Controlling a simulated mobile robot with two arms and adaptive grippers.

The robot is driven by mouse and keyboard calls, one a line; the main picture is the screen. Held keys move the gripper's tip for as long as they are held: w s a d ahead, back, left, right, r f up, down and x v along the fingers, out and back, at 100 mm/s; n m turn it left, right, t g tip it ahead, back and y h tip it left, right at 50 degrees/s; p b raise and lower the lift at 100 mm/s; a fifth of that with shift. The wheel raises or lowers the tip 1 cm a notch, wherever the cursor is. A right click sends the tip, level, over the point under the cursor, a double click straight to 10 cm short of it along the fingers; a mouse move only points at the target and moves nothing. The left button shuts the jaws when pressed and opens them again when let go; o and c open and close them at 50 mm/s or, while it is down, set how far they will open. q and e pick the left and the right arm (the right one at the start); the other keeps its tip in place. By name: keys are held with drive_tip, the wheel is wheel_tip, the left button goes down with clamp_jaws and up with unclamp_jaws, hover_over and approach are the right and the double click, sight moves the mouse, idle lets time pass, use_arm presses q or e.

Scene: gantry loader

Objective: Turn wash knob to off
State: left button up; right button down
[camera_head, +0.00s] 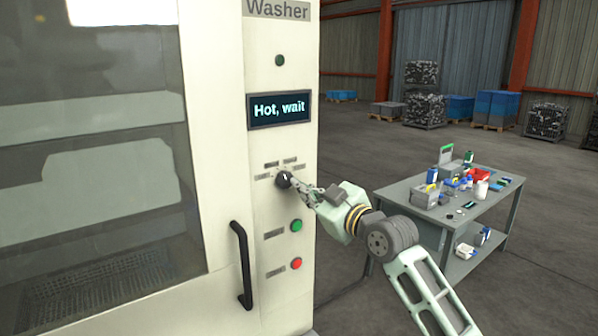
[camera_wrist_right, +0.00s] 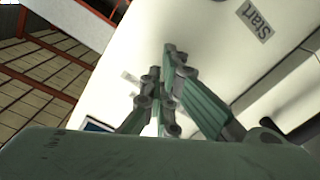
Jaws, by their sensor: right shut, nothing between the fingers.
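The wash knob (camera_head: 284,179) is a round black knob with a light pointer mark on the washer's control panel, below the display. Small labels are spread around its upper side, too small to read. My right gripper (camera_head: 297,182) reaches in from the right, and its fingertips are at the knob's right side. Whether they touch it I cannot tell. In the right wrist view, the fingers of my right gripper (camera_wrist_right: 168,62) are shut with nothing between them, in front of the pale panel. The knob cannot be made out there. My left gripper is not in view.
The washer display (camera_head: 279,109) reads "Hot, wait". A green button (camera_head: 296,226) and a red button (camera_head: 296,264) sit below the knob. A black door handle (camera_head: 242,265) stands out at the lower left. A grey table (camera_head: 405,196) with several items stands to the right.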

drive_tip(key=shift+p+v, duration=0.35)
drive_tip(key=shift+v, duration=2.15)
